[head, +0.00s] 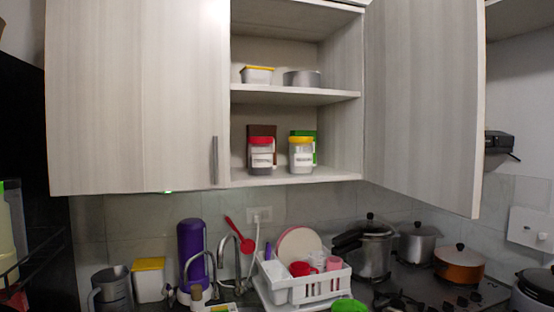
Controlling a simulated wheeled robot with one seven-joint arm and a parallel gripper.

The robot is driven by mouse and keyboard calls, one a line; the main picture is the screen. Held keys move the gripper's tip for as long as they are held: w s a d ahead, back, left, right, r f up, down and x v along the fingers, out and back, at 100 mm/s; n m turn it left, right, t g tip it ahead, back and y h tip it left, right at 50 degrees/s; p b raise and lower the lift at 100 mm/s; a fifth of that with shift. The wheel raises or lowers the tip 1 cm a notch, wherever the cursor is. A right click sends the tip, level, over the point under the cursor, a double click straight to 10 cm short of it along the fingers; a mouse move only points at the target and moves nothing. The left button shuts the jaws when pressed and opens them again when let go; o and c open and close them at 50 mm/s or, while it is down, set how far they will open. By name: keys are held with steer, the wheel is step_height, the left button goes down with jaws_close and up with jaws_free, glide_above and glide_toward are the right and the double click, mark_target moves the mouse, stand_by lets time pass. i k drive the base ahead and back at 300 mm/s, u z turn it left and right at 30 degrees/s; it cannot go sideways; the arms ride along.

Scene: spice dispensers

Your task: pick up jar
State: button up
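Two labelled jars stand upright side by side on the lower shelf of the open wall cabinet in the head view. The red-lidded jar (261,156) is on the left, with a white label. The yellow-lidded jar (301,155) is on the right, also with a white label. There is a small gap between them. Their lower fronts are in clear view at the shelf's front. My gripper is not in view, so nothing shows of its relation to the jars.
The open cabinet door (424,100) swings out at the right; a closed door (136,95) is at the left. Brown and green boxes stand behind the jars. The upper shelf (297,96) holds containers. Below are a dish rack (306,289), purple bottle (191,250), faucet and pots (370,250).

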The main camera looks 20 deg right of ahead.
mark_target(300, 154)
steer(key=z, duration=0.35)
steer(key=k, duration=0.45)
steer(key=z, duration=1.35)
steer(key=i, duration=0.85)
steer(key=u, duration=1)
steer(key=i, duration=0.65)
steer(key=u, duration=0.7)
